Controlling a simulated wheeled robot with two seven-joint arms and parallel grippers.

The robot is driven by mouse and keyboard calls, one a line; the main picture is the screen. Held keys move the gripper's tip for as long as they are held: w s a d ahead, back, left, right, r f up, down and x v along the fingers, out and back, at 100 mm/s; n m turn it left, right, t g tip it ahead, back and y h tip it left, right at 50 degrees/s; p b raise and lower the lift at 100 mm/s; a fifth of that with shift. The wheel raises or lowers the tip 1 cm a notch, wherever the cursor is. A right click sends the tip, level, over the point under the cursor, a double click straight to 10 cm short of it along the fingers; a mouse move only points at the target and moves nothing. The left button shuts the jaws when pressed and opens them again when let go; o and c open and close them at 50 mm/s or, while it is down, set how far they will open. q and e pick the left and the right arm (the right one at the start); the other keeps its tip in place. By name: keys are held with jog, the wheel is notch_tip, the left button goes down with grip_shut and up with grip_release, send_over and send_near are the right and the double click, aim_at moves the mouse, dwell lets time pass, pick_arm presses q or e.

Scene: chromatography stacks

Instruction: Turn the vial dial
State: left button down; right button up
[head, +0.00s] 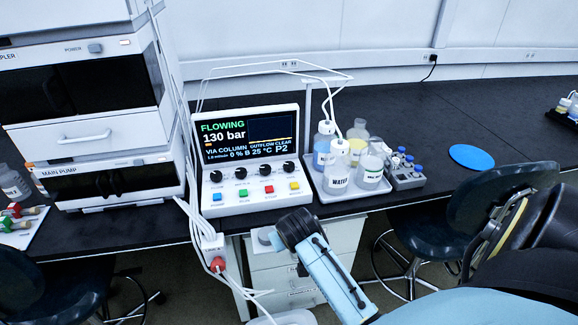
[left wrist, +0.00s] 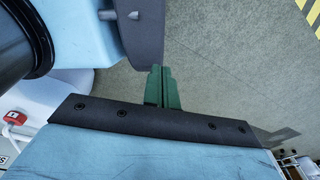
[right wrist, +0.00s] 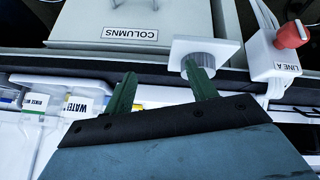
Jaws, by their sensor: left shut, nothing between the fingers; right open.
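The control panel (head: 248,160) stands on the bench, with a lit screen, a row of black knobs (head: 240,174) and coloured buttons; the small knob labels are too blurred to read. A grey round dial on a white plate (head: 264,238) sits at the bench front, and the dial also shows in the right wrist view (right wrist: 199,66). I cannot tell which dial is the vial dial. My right gripper (right wrist: 162,80) is open and empty, with one finger overlapping the grey dial in view; contact is unclear. My left gripper (left wrist: 162,70) is shut and empty over the floor.
A tray of bottles (head: 345,190) and a vial rack (head: 404,172) stand right of the panel. The pump stack (head: 85,110) is at left. A white box marked LINE A with a red knob (right wrist: 292,34) hangs near the dial. The COLUMNS drawer (right wrist: 150,20) is below.

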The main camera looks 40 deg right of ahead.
aim_at(289, 164)
jog(key=w+d+r+m+h, duration=0.2)
jog(key=w+d+r+m, duration=0.4)
jog(key=w+d+r, duration=0.55)
jog(key=shift+t, duration=0.3)
jog(key=w, duration=0.1)
jog(key=w+d+f+b, duration=0.1)
jog(key=w, duration=0.1)
jog(key=w+f+b, duration=0.1)
jog(key=shift+w+d+f, duration=0.15)
jog(key=shift+d, duration=0.05)
jog(key=b+x, duration=0.2)
jog(key=x, duration=0.4)
jog(key=shift+d, duration=0.1)
jog(key=shift+w+d+f+b, duration=0.3)
jog(key=shift+w+f+b, duration=0.1)
jog(key=shift+f+b, duration=0.1)
pick_arm(q)
jog(key=s+a+f, duration=0.1)
jog(key=a+f, duration=0.3)
jog(key=f, duration=0.1)
jog(key=shift+a+f+y, duration=0.15)
jog(key=shift+y, duration=0.25)
pick_arm(e)
jog(key=shift+w+d+f, duration=0.15)
jog(key=shift+w+d, duration=0.05)
pick_arm(q)
jog(key=shift+a, duration=0.25)
pick_arm(e)
jog(key=shift+c, duration=0.5)
jog(key=c, duration=0.9)
